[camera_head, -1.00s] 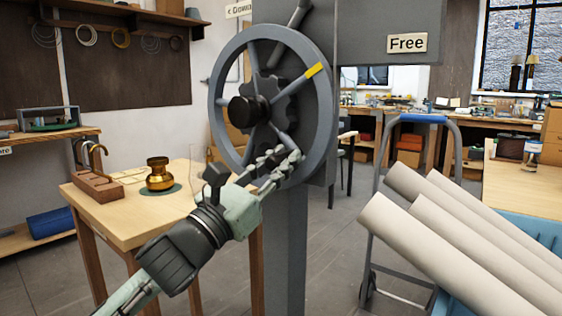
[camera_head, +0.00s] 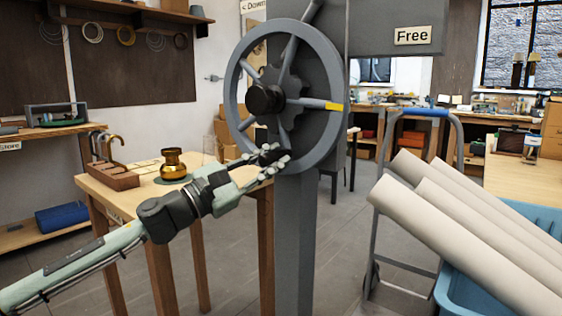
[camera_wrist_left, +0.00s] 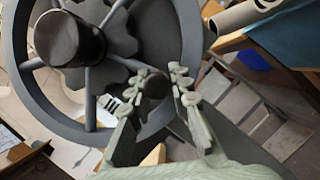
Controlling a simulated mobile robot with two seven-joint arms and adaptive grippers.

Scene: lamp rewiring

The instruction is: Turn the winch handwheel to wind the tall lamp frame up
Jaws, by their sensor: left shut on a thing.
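The grey winch handwheel (camera_head: 329,146) stands upright on a grey post, with a black hub (camera_head: 265,100) and a yellow-marked spoke (camera_head: 335,106) pointing right and slightly down. My left gripper (camera_head: 269,160) is shut on the handwheel at its lower part. In the left wrist view, the fingers (camera_wrist_left: 156,88) close around a dark round piece by the rim; which part is gripped is partly hidden. The wheel's hub (camera_wrist_left: 70,40) shows there at upper left. I cannot make out the tall lamp frame. My right gripper is not in view.
A wooden table (camera_head: 130,208) with a brass pot (camera_head: 172,164) stands close behind my left arm. A "Free" sign (camera_head: 412,36) is on the grey panel. A trolley (camera_head: 372,225) and pale tubes (camera_head: 450,225) in a blue bin (camera_head: 462,296) stand at right.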

